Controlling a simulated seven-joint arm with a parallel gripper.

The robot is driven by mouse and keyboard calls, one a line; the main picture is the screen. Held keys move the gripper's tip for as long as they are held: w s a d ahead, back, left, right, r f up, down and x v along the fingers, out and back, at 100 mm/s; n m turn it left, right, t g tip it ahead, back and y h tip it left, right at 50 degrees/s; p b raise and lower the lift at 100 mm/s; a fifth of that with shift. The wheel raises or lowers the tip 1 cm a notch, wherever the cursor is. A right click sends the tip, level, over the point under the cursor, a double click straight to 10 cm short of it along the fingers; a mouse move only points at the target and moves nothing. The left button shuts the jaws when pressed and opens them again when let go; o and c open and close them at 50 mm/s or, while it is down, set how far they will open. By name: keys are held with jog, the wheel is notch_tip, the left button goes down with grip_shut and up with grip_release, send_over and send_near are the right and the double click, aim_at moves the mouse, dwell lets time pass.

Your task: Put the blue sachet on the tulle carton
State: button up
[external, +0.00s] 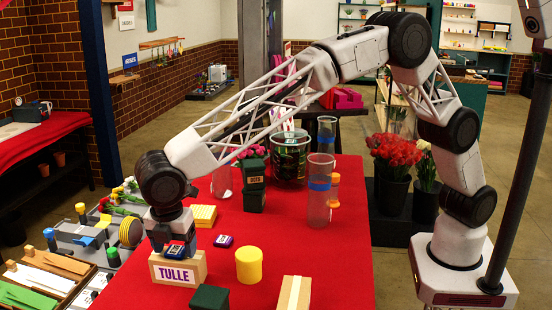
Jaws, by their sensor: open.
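The tulle carton (178,273) is a tan box marked TULLE, standing near the front left of the red table. The blue sachet (175,251) is small and blue with a pale label. It appears to lie on top of the carton, directly below my gripper (173,243). My gripper points down and is open, with its fingers around or just above the sachet. I cannot tell whether a finger touches it, and the gripper hides part of the carton's top.
A purple sachet (223,241) lies right of the carton, near a yellow cylinder (249,266) and a yellow block (204,216). A dark green box (210,298) and a tan striped box (295,292) stand in front. Glass vases (318,205) stand farther back.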

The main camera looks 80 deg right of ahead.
aim_at(175, 252)
notch_tip(175, 252, up, 12)
jog(key=a, duration=0.1)
jog(key=shift+a, duration=0.2)
dwell(0.4)
dwell(0.8)
jog(key=s+d+r+m, duration=0.3)
jog(key=s+d, duration=0.3)
jog(key=d, duration=0.6)
jog(key=s+d+r+m+t+y, duration=0.1)
jog(key=s+d+r+m, duration=0.4)
jog(key=d, duration=0.6)
jog(key=s+d+r+m, duration=0.1)
jog(key=s+d+r, duration=0.1)
jog(key=s+d, duration=0.75)
jog(key=s+d+f+m, duration=0.3)
jog(key=s+d+m, duration=0.2)
jog(key=s+d, duration=1.1)
jog(key=s+d+f+m, duration=0.2)
jog(key=s+d+f, duration=0.1)
jog(key=s, duration=0.4)
jog(key=s+d+f+m+t, duration=0.1)
jog(key=s+d+f, duration=0.3)
jog(key=s, duration=0.4)
jog(key=shift+f+m+t, duration=0.3)
jog(key=shift+f+m, duration=0.25)
jog(key=shift+m, duration=0.05)
